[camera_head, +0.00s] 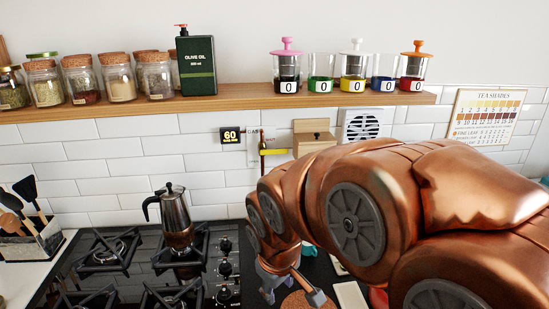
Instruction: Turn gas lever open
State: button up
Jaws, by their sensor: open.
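The gas lever (274,152) is a yellow handle on the tiled wall below the shelf. It lies about horizontal and points right from a thin copper pipe (262,138). My gripper (292,296) is low in the picture, to the right of the hob, well below the lever and apart from it. Its grey fingers are spread open with nothing visible between them. The fingertips are near the bottom edge. My copper-coloured arm covers much of the right side and hides part of the counter.
A moka pot (176,218) stands on the black gas hob (140,250), with knobs (224,268) at its right. A wooden box (313,140) is right of the lever. The shelf (230,97) above holds jars, an oil bottle (196,62) and coloured glasses. Utensils stand left.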

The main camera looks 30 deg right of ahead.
jog(key=w+d+r+n+t+h+b, duration=0.1)
jog(key=w+d+n+t+h+b, duration=0.2)
jog(key=w+d, duration=0.8)
jog(key=n+t+y+b, duration=0.3)
jog(key=n+t+y, duration=0.1)
jog(key=n+t, duration=0.85)
send_near(282, 152)
jog(key=w, duration=0.2)
jog(key=shift+w+d+f+p, duration=0.1)
jog(key=shift+w+p, duration=0.35)
jog(key=shift+w, duration=1.35)
jog(key=shift+w+d+p, duration=0.1)
jog(key=shift+w+p, duration=0.35)
jog(key=shift+w, duration=1.4)
grip_shut()
